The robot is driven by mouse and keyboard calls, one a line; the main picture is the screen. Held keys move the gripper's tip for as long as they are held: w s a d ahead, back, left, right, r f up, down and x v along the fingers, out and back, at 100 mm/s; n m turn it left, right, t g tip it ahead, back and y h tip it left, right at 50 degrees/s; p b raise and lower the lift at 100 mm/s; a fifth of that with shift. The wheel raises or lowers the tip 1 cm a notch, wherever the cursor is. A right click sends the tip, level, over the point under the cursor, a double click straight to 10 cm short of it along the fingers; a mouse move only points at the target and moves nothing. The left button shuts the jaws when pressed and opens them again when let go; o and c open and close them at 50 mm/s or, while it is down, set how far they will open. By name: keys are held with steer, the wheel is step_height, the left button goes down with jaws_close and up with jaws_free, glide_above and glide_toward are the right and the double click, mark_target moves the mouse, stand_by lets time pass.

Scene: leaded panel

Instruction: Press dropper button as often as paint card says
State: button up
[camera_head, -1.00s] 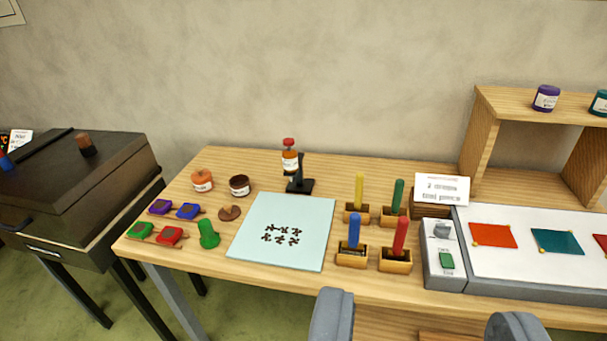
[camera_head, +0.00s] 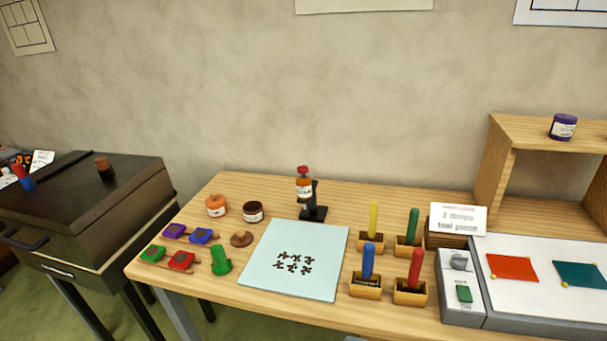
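The dropper bottle (camera_head: 304,190) has a red top and an orange-brown body with a white label. It is held upright in a black stand (camera_head: 314,213) at the back of the wooden table. The paint card (camera_head: 457,219) is white and propped on a brown block at the back right; its blurred print seems to read "2 drops teal paint". Nothing touches the dropper.
A pale blue sheet (camera_head: 251,282) with small dark pieces lies in front of the dropper. Orange (camera_head: 216,206) and brown (camera_head: 253,212) jars stand left of it. Several coloured sticks in wooden holders stand right. A switch box (camera_head: 461,312) and panel lie further right, below a shelf (camera_head: 560,128).

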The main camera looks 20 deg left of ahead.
stand_by(0.4)
jaws_close()
stand_by(1.6)
